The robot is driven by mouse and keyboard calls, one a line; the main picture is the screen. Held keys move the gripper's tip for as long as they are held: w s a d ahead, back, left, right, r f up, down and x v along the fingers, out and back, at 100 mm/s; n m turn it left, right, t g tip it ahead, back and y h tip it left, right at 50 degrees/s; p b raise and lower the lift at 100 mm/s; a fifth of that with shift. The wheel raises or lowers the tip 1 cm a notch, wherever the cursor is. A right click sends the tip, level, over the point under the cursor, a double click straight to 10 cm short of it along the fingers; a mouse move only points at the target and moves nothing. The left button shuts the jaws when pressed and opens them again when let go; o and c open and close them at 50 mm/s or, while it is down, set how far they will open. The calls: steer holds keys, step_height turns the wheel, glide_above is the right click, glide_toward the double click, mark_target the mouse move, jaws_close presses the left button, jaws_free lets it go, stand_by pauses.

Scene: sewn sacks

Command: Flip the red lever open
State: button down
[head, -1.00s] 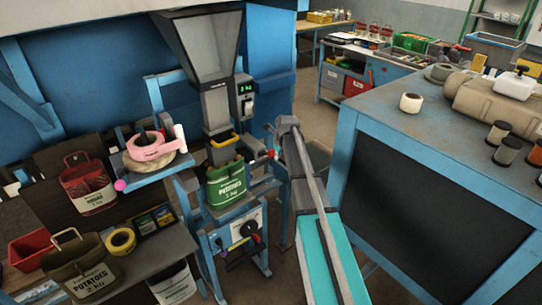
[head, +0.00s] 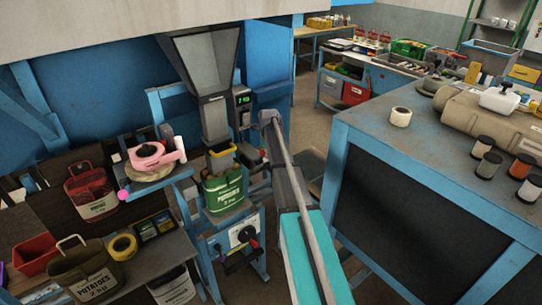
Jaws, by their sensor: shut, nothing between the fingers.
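The filling station has a grey hopper (head: 207,75) above a yellow-edged spout (head: 222,155). A green potato sack (head: 223,190) hangs upright at the spout. A small red-tipped handle (head: 254,244) shows beside a white dial plate (head: 242,236) on the lower blue frame; I cannot tell whether this is the red lever. My arm reaches up from the bottom to a grey joint right of the spout. My gripper cannot be made out.
Below are a red sack (head: 90,190), an olive sack (head: 85,272) and yellow tape (head: 122,246). A blue-framed bench (head: 375,128) with spools stands close at right. A floor gap lies behind my arm.

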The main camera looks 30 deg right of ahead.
steer(key=shift+w+r+p, duration=0.45)
steer(key=shift+w+r, duration=0.3)
steer(key=shift+w, duration=0.15)
steer(key=shift+w+a+r, duration=0.15)
steer(key=shift+w+r, duration=0.05)
steer(key=shift+w, duration=0.3)
steer(key=shift+s+d+r+p, duration=0.1)
steer(key=shift+s+p, duration=0.1)
steer(key=shift+s, duration=0.2)
steer(key=shift+s+d+p, duration=0.1)
steer(key=shift+s+p, duration=0.05)
steer(key=shift+s, duration=0.2)
step_height(320, 180, up, 9)
steer(key=w+p, duration=0.2)
steer(key=p, duration=0.7)
steer(key=shift+w+a, duration=0.15)
steer(key=shift+a, duration=0.1)
